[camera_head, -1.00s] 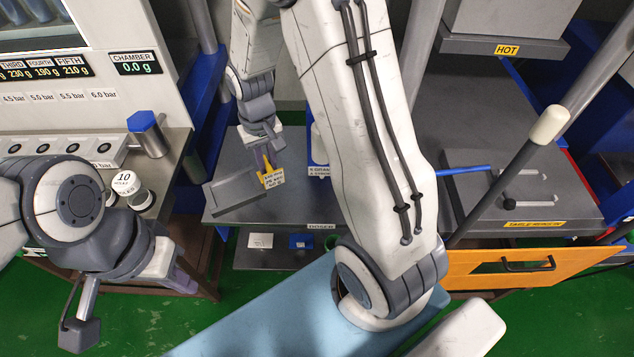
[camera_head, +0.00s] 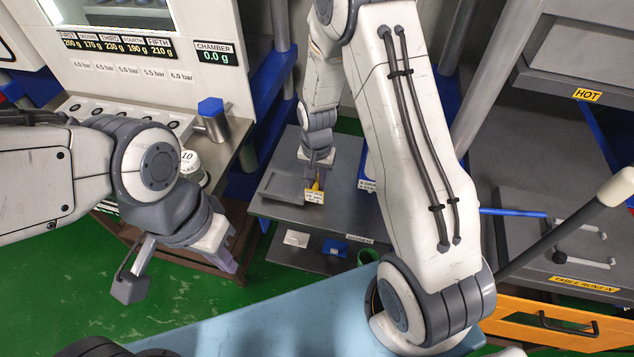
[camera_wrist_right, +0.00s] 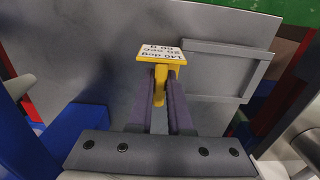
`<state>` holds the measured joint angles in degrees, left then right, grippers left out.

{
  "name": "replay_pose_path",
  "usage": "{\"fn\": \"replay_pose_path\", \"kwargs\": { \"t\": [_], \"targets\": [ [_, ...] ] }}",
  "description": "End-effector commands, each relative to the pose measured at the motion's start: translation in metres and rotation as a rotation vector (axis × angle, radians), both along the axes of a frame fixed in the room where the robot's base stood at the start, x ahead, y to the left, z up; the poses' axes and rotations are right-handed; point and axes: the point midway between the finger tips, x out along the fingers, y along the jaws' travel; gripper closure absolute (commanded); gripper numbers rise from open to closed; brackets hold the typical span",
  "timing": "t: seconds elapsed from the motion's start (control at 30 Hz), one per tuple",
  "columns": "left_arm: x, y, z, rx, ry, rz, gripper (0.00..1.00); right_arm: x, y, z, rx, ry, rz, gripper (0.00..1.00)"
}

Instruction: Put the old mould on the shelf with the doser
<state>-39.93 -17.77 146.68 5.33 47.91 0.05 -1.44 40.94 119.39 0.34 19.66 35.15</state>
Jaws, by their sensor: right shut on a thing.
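My right gripper (camera_head: 315,183) is over the grey shelf top. It is shut on a yellow handle (camera_wrist_right: 160,85) with a white label reading about 140 deg, 25 sec and 60 g. The label also shows in the head view (camera_head: 314,196). A flat grey rimmed piece (camera_wrist_right: 230,72) lies beside the handle; in the head view it is left of the gripper (camera_head: 282,187). I cannot tell whether it joins the handle as the mould. The shelf (camera_head: 335,222) has a label (camera_head: 360,239) on its front edge. My left gripper (camera_head: 228,260) hangs left of the shelf; its opening is unclear.
A lower shelf holds a white card (camera_head: 296,239), a blue item (camera_head: 335,247) and a green cup (camera_head: 368,257). A blue-and-white item (camera_head: 367,180) stands right of my right gripper.

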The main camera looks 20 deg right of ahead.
Motion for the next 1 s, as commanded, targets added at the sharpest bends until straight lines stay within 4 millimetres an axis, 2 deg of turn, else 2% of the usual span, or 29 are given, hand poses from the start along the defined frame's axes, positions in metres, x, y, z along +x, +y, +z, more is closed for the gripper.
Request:
{"fn": "replay_pose_path", "kwargs": {
  "t": [0.13,0.5,0.53,0.57,0.6,0.87,1.0],
  "targets": [
    [0.0,0.0,0.003,0.0,0.0,0.0,1.0,0.001,0.0,-0.01,0.0,-0.004,-0.001,1.0],
    [0.0,0.0,-0.001,0.0,0.0,0.0,1.0,0.001,0.0,-0.015,0.0,-0.004,0.0,1.0],
    [0.0,0.0,0.0,0.0,0.0,0.0,1.0,0.0,0.0,-0.014,0.0,-0.002,0.0,0.71],
    [0.0,0.0,0.0,0.0,0.0,0.0,1.0,0.0,0.0,-0.014,0.0,-0.002,0.0,0.6],
    [0.0,0.0,0.0,0.0,0.0,0.0,1.0,0.0,0.0,-0.014,0.0,-0.001,0.0,0.53],
    [0.0,0.0,0.0,0.0,0.0,0.0,1.0,0.0,0.0,-0.014,0.0,-0.001,0.0,0.53],
    [0.0,0.0,0.001,0.0,0.0,0.0,1.0,0.001,0.0,-0.007,0.0,-0.004,0.0,0.53]
  ]
}}
